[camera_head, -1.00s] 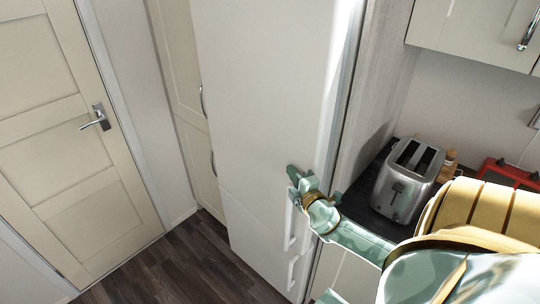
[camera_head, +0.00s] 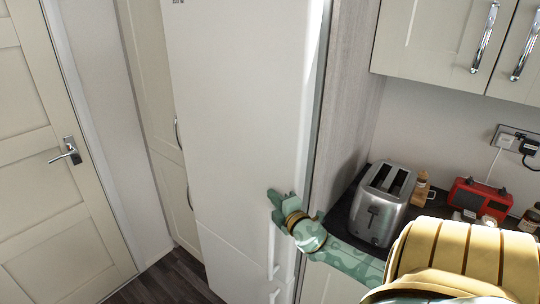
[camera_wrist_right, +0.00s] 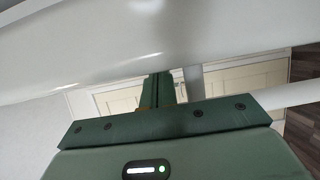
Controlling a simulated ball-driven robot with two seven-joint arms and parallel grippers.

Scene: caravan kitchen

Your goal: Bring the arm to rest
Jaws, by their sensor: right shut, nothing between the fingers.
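My right arm (camera_head: 345,257) comes in from the lower right in the head view, green and gold. Its right gripper (camera_head: 274,197) is in front of the tall white fridge (camera_head: 245,110), near the upper part of its door handle (camera_head: 272,250). In the right wrist view the green fingers (camera_wrist_right: 160,88) are together and empty, and a white surface fills the top of the picture. I cannot tell whether the gripper touches the fridge. My left gripper is not in view.
A silver toaster (camera_head: 380,207) stands on the dark counter close behind my right arm. A red radio (camera_head: 479,197) and small bottles are further right. Wall cupboards (camera_head: 440,45) hang above. A cream door (camera_head: 50,170) is at the left, with dark floor (camera_head: 170,280) between.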

